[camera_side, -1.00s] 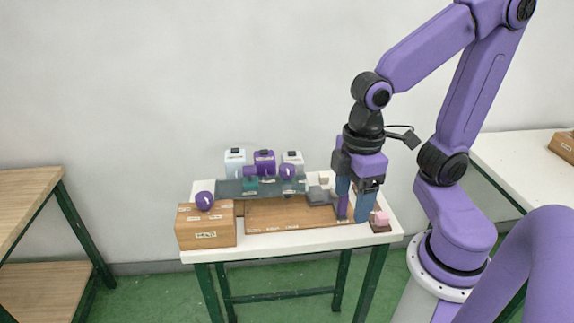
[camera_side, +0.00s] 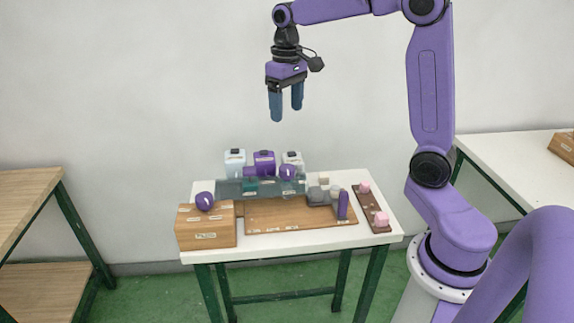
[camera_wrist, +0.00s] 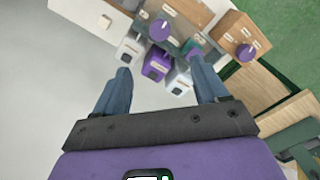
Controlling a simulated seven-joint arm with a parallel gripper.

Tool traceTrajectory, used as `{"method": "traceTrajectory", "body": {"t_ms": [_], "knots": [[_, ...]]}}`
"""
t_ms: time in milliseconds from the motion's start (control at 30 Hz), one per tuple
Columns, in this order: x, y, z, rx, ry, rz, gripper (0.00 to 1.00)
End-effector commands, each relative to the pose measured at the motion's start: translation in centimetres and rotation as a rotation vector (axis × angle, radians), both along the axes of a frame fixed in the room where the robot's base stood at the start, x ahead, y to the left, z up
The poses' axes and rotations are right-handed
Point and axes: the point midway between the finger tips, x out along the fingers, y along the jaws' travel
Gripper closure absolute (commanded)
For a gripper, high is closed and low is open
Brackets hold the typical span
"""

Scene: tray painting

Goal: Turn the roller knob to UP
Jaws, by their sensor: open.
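Two round purple knobs with a white mark are in view. I cannot read which is the roller knob. One knob (camera_side: 205,201) sits on the wooden box (camera_side: 206,230) at the table's front left; it also shows in the wrist view (camera_wrist: 246,52). The other knob (camera_side: 287,172) is at the back, in front of the white bottle; it also shows in the wrist view (camera_wrist: 158,29). The labels around them are too small to read. My gripper (camera_side: 286,117) is open and empty, high above the back of the table, touching nothing.
A light blue bottle (camera_side: 235,163), a purple bottle (camera_side: 264,155) and a white bottle (camera_side: 293,157) stand at the back. A purple upright piece (camera_side: 343,205) stands by the wooden board (camera_side: 290,218). Pink blocks (camera_side: 381,218) sit on a dark strip at right. The air around my gripper is clear.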

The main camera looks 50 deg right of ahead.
Motion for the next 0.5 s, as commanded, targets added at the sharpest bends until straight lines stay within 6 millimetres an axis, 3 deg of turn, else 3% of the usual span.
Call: {"method": "traceTrajectory", "body": {"t_ms": [167, 500], "knots": [[0.0, -0.1, -1.6, 0.000, 0.004, -0.004, 0.27], [-0.1, -0.1, -7.8, -0.001, 0.006, -0.002, 0.27]]}}
